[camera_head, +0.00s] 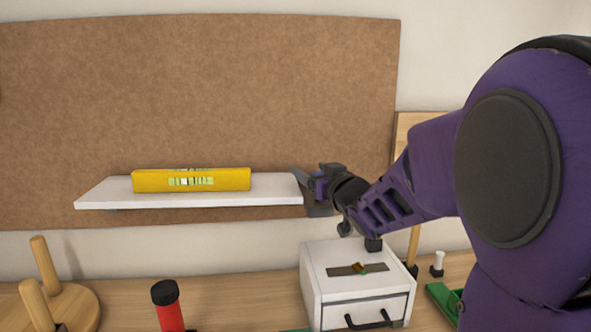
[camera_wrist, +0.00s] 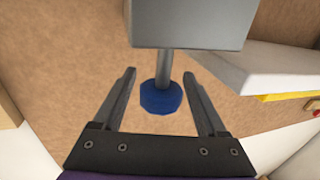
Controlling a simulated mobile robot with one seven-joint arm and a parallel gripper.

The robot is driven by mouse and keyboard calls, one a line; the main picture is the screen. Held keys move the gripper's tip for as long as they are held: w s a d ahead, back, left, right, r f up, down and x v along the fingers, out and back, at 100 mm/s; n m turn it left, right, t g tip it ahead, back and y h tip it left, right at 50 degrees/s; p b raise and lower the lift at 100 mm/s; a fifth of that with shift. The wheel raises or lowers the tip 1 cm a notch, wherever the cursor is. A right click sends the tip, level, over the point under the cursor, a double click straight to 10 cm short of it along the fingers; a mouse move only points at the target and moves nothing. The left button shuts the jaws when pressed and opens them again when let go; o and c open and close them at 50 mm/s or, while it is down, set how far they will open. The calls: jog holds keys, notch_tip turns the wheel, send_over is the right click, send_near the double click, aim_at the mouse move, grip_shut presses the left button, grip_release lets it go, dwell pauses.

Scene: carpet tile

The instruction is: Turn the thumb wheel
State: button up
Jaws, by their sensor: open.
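A blue thumb wheel (camera_wrist: 161,98) hangs on a short grey shaft under a grey block (camera_wrist: 190,22) in the wrist view. My gripper (camera_wrist: 159,68) is open, with one finger on each side of the wheel in the picture. Gaps show between the wheel and both fingers; I cannot tell whether they are level with it in depth. In the head view my gripper (camera_head: 312,188) is at the right end of the white shelf, in front of the brown board. The wheel cannot be made out there.
The white shelf (camera_head: 100,193) carries a yellow spirit level (camera_head: 190,180) close to my gripper. Below stands a white drawer box (camera_head: 318,258) with a slotted top. A red cylinder with black cap (camera_head: 168,305) and a wooden peg stand (camera_head: 85,308) stand lower left.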

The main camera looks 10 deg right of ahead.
grip_shut()
dwell(0.3)
jog(key=shift+d+m+h+b, duration=0.1)
jog(key=shift+m+h+b, duration=0.2)
jog(key=shift+m+h, duration=0.45)
jog(key=shift+d+m+t+h, duration=0.15)
jog(key=shift+m+t+h, duration=0.3)
jog(key=shift+h, duration=0.8)
jog(key=shift+d+r+m+h, duration=0.1)
jog(key=shift+d+m+h, duration=0.1)
jog(key=shift+m+h, duration=0.9)
jog(key=m+h+p, duration=0.1)
jog(key=h, duration=0.1)
jog(key=m+g+h+p, duration=0.1)
jog(key=h+p, duration=0.1)
jog(key=d+m+g+h+p, duration=0.1)
jog(key=h+p, duration=0.1)
jog(key=shift+s+r, duration=0.1)
jog(key=shift+r, duration=0.1)
jog(key=m+g+h+p, duration=0.2)
jog(key=h+p, duration=0.1)
jog(key=d+m+g+h+p, duration=0.1)
jog(key=m, duration=0.1)
jog(key=shift+s+f+h, duration=0.2)
jog(key=shift+s+h, duration=0.1)
jog(key=shift+g+h, duration=0.25)
jog(key=shift+h, duration=0.05)
